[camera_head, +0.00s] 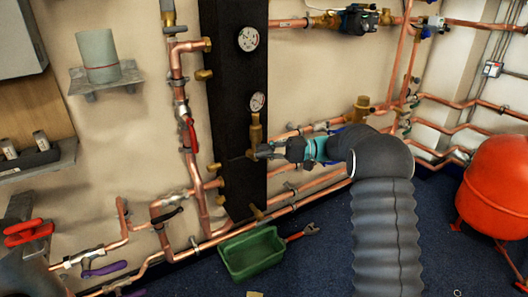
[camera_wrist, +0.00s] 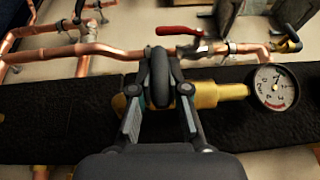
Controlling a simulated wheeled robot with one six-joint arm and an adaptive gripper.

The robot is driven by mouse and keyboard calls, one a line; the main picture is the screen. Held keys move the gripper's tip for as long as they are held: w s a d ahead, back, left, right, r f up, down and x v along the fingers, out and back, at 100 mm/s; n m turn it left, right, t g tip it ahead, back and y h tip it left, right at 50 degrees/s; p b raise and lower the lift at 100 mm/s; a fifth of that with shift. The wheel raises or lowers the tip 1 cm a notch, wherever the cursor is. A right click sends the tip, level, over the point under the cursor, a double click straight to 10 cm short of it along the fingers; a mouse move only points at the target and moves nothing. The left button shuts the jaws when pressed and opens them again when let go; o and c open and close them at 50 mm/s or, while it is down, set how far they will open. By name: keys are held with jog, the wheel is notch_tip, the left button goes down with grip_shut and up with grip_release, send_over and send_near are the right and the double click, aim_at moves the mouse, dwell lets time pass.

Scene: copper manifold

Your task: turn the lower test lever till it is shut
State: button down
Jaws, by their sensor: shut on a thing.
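The lower test lever is a dark handle (camera_wrist: 160,75) on a brass valve (camera_head: 255,132) below the lower gauge (camera_head: 257,102). In the wrist view it stands between my fingertips, with the brass body (camera_wrist: 218,94) and the gauge (camera_wrist: 275,87) to its right. My gripper (camera_head: 267,151) reaches in from the right in the head view and is shut on the lever. Its two fingers also show in the wrist view (camera_wrist: 159,95), one on each side of the handle. In the head view my gripper hides most of the lever, so its exact angle is hard to tell.
A black vertical panel (camera_head: 229,90) backs the valve. Left of it is a copper pipe with a red lever (camera_head: 190,135). A green crate (camera_head: 252,273) and a red-handled tool (camera_head: 305,232) lie on the floor below. A red tank (camera_head: 494,185) stands at the right.

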jog(key=c, duration=1.2)
grip_release()
jog(key=v, duration=1.2)
